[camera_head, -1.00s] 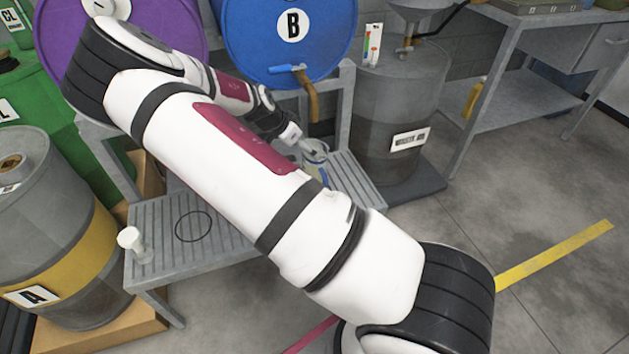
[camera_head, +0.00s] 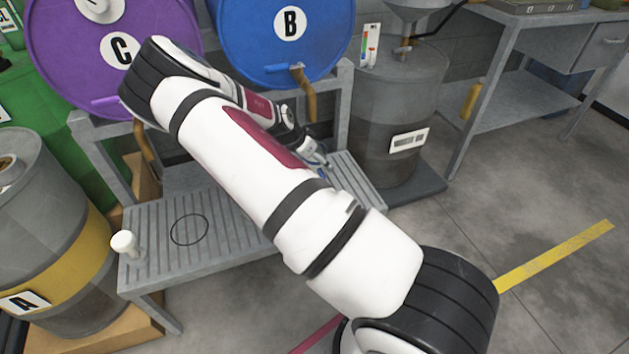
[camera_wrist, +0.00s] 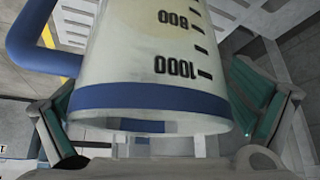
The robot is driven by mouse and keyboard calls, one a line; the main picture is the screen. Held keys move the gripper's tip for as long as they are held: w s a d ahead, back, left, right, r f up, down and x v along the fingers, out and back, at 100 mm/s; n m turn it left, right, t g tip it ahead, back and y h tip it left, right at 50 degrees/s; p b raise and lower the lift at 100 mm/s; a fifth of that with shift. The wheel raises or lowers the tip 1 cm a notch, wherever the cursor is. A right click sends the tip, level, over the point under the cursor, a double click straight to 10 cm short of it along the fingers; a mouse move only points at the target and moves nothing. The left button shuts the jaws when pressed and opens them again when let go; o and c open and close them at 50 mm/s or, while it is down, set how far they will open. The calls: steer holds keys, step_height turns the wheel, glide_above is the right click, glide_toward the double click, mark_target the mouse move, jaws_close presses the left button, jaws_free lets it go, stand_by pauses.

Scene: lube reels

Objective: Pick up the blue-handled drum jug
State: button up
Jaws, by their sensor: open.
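The drum jug (camera_wrist: 140,60) fills the middle of the wrist view, a pale translucent vessel with black volume marks, a blue band and a blue handle (camera_wrist: 35,40) at the left. My gripper (camera_wrist: 155,88) is open, its teal-padded fingers on either side of the jug's body. Gaps seem to remain between pads and jug, though contact is hard to judge. In the head view my gripper (camera_head: 318,157) is small, at the right part of the slatted bench, and hides nearly all of the jug.
The slatted bench (camera_head: 160,255) carries a white-capped item (camera_head: 124,243) and a dark ring mark. Blue drum B (camera_head: 325,50) and purple drum C (camera_head: 75,50) with taps are behind. A grey drum (camera_head: 400,100) stands right of the bench. Floor is free at right.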

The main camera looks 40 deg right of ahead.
steer(key=c, duration=1.8)
